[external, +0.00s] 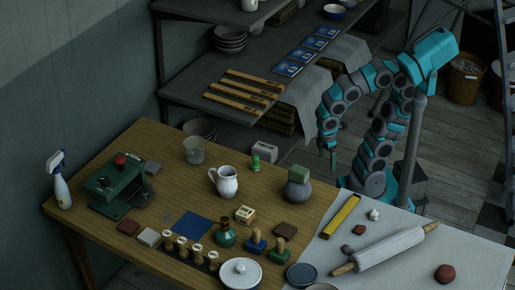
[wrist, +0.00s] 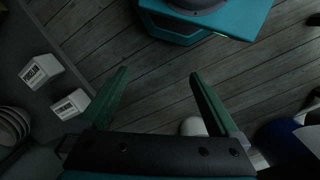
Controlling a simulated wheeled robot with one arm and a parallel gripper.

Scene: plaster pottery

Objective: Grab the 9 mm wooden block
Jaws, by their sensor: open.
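No 9 mm marking is readable in either view. A small pale wooden block (external: 244,214) with dark marks sits on the wooden table, right of the blue mat. Several long wooden strips (external: 245,88) with dark marks lie on the shelf at the back; I cannot tell which piece is the 9 mm one. My gripper (external: 328,165) hangs pointing down beyond the table's far right edge, well apart from the block and the strips. In the wrist view its two green fingers (wrist: 159,74) are spread apart, with only floor between them.
A rolling pin (external: 390,248) lies at the right. White boxes (wrist: 40,70) stand left of my fingers.

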